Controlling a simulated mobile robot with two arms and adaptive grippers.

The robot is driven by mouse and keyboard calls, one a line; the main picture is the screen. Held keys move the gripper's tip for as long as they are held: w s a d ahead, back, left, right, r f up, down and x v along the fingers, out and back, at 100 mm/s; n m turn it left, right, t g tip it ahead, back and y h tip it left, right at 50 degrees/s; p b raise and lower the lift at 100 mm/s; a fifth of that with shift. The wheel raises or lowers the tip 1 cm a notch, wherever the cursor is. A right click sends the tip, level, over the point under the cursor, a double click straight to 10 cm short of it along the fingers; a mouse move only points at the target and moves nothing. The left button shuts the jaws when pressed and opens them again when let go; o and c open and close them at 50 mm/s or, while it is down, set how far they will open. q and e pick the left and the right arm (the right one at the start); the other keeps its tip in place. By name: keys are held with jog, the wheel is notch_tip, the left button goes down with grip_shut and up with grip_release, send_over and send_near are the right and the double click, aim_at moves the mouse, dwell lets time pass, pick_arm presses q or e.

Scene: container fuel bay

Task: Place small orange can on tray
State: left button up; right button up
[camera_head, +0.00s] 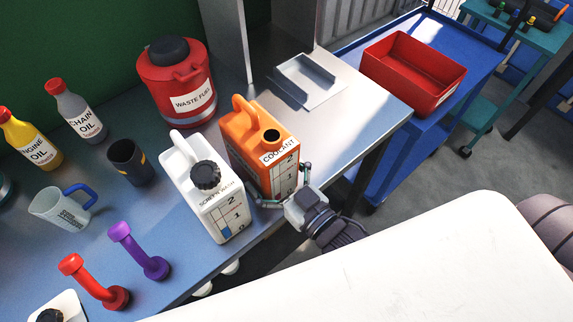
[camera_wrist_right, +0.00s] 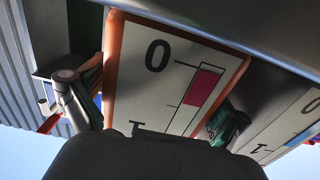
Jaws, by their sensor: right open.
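The small orange can (camera_head: 248,140), labelled COOLANT, stands upright on the grey workbench, with its handle up and a dark round opening on top. My right gripper (camera_head: 286,188) is open at its front, low down, with one finger at each side. In the right wrist view the can's white scale label (camera_wrist_right: 175,75) fills the middle between the two fingers (camera_wrist_right: 155,98); I cannot tell whether they touch it. A shallow grey metal tray (camera_head: 322,99) lies empty on the bench behind the can. My left gripper is not in view.
A white screen wash can (camera_head: 190,170) stands close left of the orange can. A red waste fuel container (camera_head: 165,75) stands behind. A red open bin (camera_head: 440,105) sits on a blue cart (camera_head: 385,150) at right. Bench is clear between can and tray.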

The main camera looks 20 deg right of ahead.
jog(key=b+v, duration=0.2)
jog(key=v, duration=1)
jog(key=s+d+f+g+h, duration=0.2)
jog(key=f+g, duration=0.2)
jog(key=f, duration=1.5)
jog(key=s+d+f+g+h, duration=0.2)
jog(key=d+f+g, duration=0.15)
jog(key=f, duration=1.45)
jog(key=s+d+f+g+h, duration=0.1)
jog(key=s+d+f+g, duration=0.1)
jog(key=s+f+g, duration=0.2)
jog(key=s+d+f+m+g+h, duration=0.1)
jog(key=s+f+g, duration=0.3)
jog(key=s+f, duration=0.7)
notch_tip(320, 180, down, 5)
jog(key=shift+s+d+r+m, duration=0.2)
jog(key=shift+s+d+m, duration=0.1)
jog(key=shift+d, duration=0.25)
